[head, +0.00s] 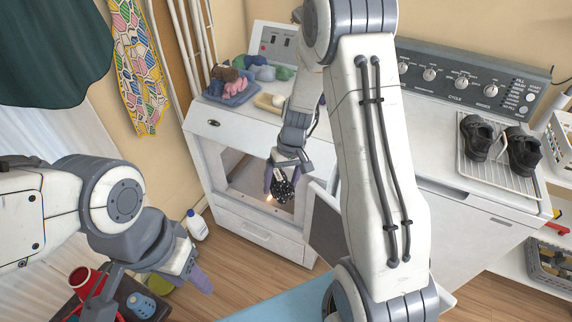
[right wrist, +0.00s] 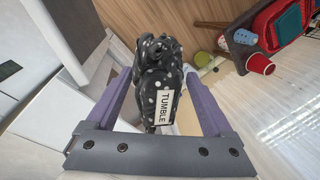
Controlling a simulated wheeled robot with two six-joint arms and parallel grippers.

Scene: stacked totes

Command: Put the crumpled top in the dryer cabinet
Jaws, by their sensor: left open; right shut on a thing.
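The crumpled top (head: 284,188) is a black bundle with white dots. A white TUMBLE label faces up in the right wrist view (right wrist: 152,75). My right gripper (head: 281,176) is shut on it, with the purple fingers on either side. It hangs in front of the opening of the white dryer cabinet (head: 205,134), whose door (head: 327,226) stands open at the right. A warm glow shows by the bundle. I cannot tell whether the top is past the front edge. My left gripper (head: 190,268) is open and empty at lower left, away from the cabinet.
On the cabinet's top lie a tray of coloured cloth bundles (head: 232,86) and a bar on a dish (head: 270,102). A washer with black shoes on a rack (head: 500,165) stands right. A white bottle (head: 196,224) and a stand with a red cup (head: 88,284) are near my left arm.

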